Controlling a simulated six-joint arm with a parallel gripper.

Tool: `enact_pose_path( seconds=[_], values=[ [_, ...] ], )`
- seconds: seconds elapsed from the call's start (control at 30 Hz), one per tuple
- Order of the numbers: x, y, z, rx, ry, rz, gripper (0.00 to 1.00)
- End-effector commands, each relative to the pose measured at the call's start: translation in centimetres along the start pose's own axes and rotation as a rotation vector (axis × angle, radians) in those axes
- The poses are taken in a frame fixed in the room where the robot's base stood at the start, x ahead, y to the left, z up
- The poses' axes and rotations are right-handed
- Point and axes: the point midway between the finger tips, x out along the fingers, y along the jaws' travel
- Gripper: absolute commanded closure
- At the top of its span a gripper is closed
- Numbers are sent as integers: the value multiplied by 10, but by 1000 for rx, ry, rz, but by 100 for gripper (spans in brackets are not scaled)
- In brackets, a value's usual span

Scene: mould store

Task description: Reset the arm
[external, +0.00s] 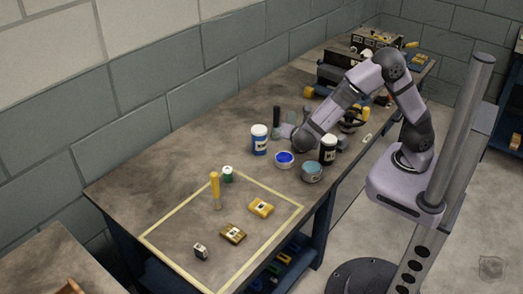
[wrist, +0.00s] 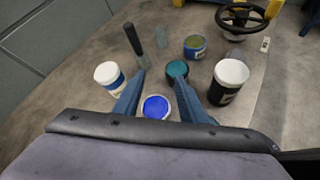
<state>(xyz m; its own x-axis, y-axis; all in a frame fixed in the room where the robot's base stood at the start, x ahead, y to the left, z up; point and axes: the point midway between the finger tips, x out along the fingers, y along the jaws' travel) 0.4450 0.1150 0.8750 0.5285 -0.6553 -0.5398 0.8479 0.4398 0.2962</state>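My gripper (external: 286,131) hangs over the middle of the workbench (external: 130,190), among several jars and pots. In the wrist view its two blue fingers (wrist: 160,76) stand apart, with nothing visibly held between them. A pot of bright blue (wrist: 155,107) shows low between the fingers; it is also in the external view (external: 284,159). A white and blue jar (external: 259,140) stands to the left of my gripper, and a black jar with a white lid (external: 328,150) to the right. Contact between fingers and pots cannot be told.
A teal-grey tin (external: 312,172) stands near the bench's front edge. A dark-handled tool (external: 277,117) is behind my gripper. A handwheel (external: 352,115) is farther right. A taped rectangle (external: 165,262) at the near end holds small yellow items and a yellow-handled tool (external: 215,187).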

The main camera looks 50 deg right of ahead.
Motion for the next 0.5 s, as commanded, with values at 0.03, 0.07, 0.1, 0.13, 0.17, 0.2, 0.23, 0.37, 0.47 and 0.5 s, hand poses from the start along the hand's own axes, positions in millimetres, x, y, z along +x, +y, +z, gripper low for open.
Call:
enact_pose_path(
  seconds=[0.03,0.07,0.1,0.13,0.17,0.2,0.23,0.37,0.47,0.5],
  values=[
    [7,-23,32,113,33,-117,62],
    [11,-38,42,180,55,-183,62],
    [14,-57,52,265,81,-265,62],
    [15,-71,59,329,99,-324,62],
    [15,-83,65,394,117,-380,62],
    [14,-99,72,481,139,-453,62],
    [12,-110,77,551,155,-508,62],
    [-6,-151,94,888,224,-740,62],
    [-22,-167,101,1155,265,-886,62],
    [-27,-170,103,1252,276,-933,62]
  ],
)
